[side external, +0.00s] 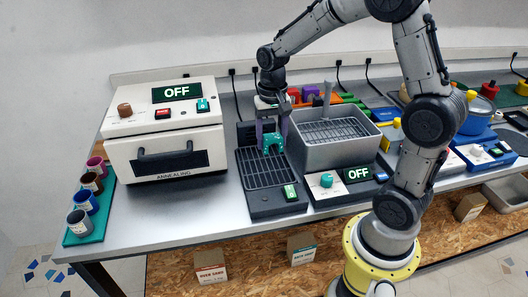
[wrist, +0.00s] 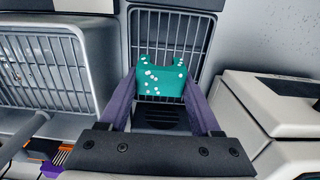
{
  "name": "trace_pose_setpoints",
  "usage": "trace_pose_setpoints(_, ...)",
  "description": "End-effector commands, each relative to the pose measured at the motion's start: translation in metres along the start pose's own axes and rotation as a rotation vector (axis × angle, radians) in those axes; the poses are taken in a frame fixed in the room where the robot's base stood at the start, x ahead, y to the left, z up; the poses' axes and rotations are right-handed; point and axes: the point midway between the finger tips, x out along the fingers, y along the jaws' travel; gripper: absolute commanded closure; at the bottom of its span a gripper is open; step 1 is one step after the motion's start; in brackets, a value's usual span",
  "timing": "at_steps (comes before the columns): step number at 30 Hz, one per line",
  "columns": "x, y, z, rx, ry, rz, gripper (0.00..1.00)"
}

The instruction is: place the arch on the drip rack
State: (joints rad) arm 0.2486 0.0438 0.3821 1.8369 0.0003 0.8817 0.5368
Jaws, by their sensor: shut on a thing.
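The arch (side external: 272,142) is teal with white specks. It also shows in the wrist view (wrist: 161,80), between the two purple fingers. My gripper (side external: 271,135) is shut on the arch and points down. The drip rack (side external: 266,177) is a dark tray with a barred grate, between the white oven and the grey basin. In the wrist view its grate (wrist: 172,30) shows behind the arch. The arch is over the far part of the rack; I cannot tell whether it touches the bars.
The white annealing oven (side external: 164,128) stands left of the rack with its display reading OFF. The grey basin (side external: 332,150) with a wire grate stands close on the right. A control box (side external: 342,184) reading OFF sits in front of the basin.

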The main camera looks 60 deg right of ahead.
Motion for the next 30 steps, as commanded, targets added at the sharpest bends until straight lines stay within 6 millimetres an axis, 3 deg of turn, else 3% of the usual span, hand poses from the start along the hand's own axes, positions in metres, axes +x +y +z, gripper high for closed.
trace_pose_setpoints(3, 0.016, -0.007, -0.012, 0.0, 0.0, 0.0, 0.91)
trace_pose_setpoints(12, 0.039, -0.016, -0.027, 0.0, -0.001, 0.001, 0.91)
trace_pose_setpoints(18, 0.063, -0.015, -0.025, 0.0, 0.001, 0.0, 0.91)
trace_pose_setpoints(30, 0.067, -0.015, -0.026, 0.0, 0.002, -0.001, 0.91)
